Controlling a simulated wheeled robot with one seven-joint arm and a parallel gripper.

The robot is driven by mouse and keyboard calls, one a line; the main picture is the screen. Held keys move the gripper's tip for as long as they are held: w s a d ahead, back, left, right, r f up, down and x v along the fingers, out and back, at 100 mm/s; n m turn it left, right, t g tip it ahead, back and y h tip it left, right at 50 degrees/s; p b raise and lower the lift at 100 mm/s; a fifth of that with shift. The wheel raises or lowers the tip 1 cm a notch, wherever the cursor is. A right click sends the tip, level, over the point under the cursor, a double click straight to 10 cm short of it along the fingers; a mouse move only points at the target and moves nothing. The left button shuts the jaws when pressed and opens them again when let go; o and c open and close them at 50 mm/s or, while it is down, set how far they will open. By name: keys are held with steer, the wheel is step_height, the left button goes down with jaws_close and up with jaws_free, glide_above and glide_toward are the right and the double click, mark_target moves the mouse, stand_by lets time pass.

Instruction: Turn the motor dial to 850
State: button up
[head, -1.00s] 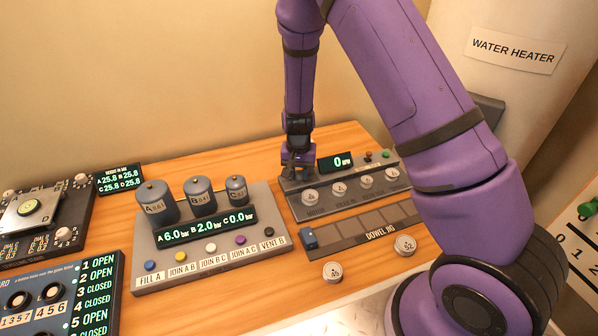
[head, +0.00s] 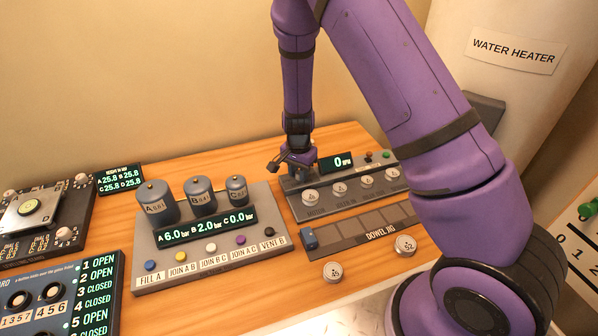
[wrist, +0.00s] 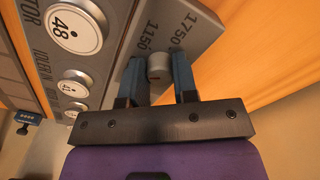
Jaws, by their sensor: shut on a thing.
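The motor dial, a small grey knob (wrist: 158,70), sits on the end of a grey panel (wrist: 196,22) in the wrist view. The markings 1150 and 1750 are printed beside it. My gripper (wrist: 156,60) is shut on the dial, one blue finger on each side. In the head view my gripper (head: 291,161) is at the left back end of the panel (head: 300,209) and hides the dial there. The panel's display (head: 338,162) reads 0 RPM. I cannot tell the dial's setting.
Several round numbered discs (head: 311,196) line the panel's front. A dowel jig (head: 346,240) lies in front, with two loose discs (head: 405,245) near it. The tank panel (head: 212,250) stands to the left. A water heater (head: 520,60) is at the right back.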

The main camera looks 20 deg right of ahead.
mark_target(298, 173)
steer(key=o, duration=0.9)
steer(key=shift+o, duration=0.2)
steer(key=shift+r, duration=0.15)
step_height(298, 173, up, 11)
steer(key=shift+f, duration=0.2)
steer(key=shift+w, duration=0.1)
